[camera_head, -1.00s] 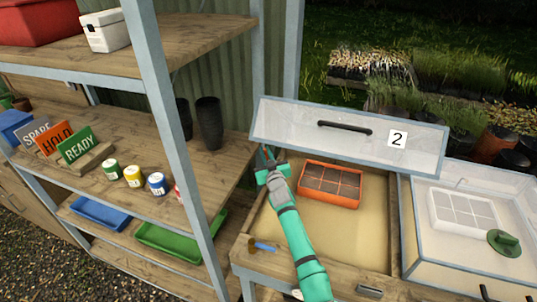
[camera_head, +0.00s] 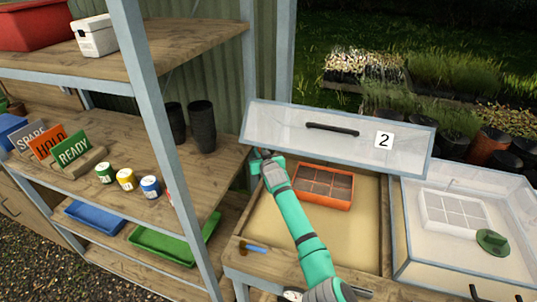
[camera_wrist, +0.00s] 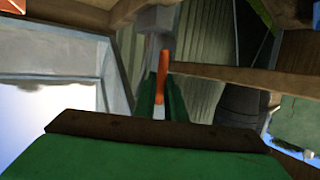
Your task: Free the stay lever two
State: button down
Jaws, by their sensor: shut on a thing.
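The stay lever two is a slim orange bar (camera_wrist: 162,72), upright in the middle of the wrist view. A little of its orange shows at the fingertips in the head view. My gripper (camera_head: 259,159) is at the left edge of cold frame two, just below the lid's left end. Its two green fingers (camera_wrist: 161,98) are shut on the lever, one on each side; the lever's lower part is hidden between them. The clear lid (camera_head: 338,142), with a black handle and a label "2", stands raised over the frame.
An orange seed tray (camera_head: 323,187) lies inside frame two, and a small blue-handled tool (camera_head: 262,248) on its front left edge. A second frame at right holds a white tray (camera_head: 428,209). A shelf post (camera_head: 165,140) stands left of my arm.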

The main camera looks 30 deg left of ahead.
jog(key=c, duration=1.8)
grip_release()
jog(key=v, duration=1)
jog(key=shift+s+d, duration=0.25)
jog(key=shift+s, duration=0.05)
